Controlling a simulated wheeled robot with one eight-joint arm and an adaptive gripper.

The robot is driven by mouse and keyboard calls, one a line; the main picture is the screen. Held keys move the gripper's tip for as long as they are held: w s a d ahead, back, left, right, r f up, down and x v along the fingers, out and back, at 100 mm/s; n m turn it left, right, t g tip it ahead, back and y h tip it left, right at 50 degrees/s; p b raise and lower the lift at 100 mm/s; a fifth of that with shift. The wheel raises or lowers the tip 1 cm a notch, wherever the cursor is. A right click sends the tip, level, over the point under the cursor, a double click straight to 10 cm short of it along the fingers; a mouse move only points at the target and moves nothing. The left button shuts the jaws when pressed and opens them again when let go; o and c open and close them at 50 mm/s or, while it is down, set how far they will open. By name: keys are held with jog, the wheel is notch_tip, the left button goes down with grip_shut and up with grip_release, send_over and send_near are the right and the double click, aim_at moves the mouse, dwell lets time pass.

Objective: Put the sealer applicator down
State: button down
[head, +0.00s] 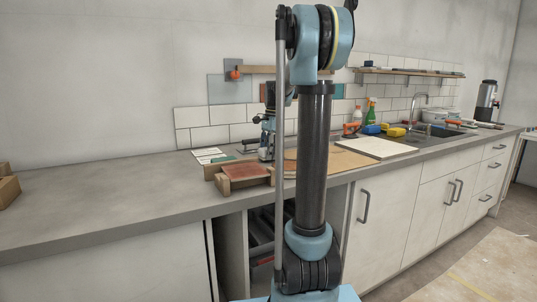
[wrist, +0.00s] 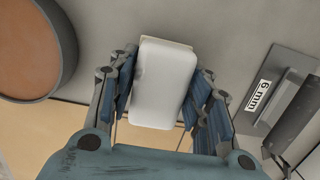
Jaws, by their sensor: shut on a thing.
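The sealer applicator (wrist: 163,85) is a white, rounded block in the middle of the wrist view, with a thin pale edge along its top. My gripper (wrist: 163,92) is shut on it, with the blue-padded fingers on its left and right sides. I cannot tell from the wrist view whether its underside touches the surface below. In the head view my gripper (head: 267,140) is over the counter, partly hidden behind my arm. The applicator cannot be made out there.
A round tub (wrist: 30,45) with orange contents is at the upper left of the wrist view. A grey notched trowel (wrist: 280,90) marked 6 mm lies at the right. A wooden frame with a reddish tile (head: 245,172) stands near the counter's front edge. The left counter (head: 100,195) is mostly clear.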

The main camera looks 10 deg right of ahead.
jog(key=shift+f, duration=0.6)
jog(key=c, duration=0.8)
grip_release()
jog(key=shift+c, duration=0.2)
jog(key=shift+r, duration=0.1)
notch_tip(320, 180, up, 18)
jog(key=d, duration=0.1)
jog(key=shift+w+d, duration=0.3)
jog(key=shift+w, duration=0.05)
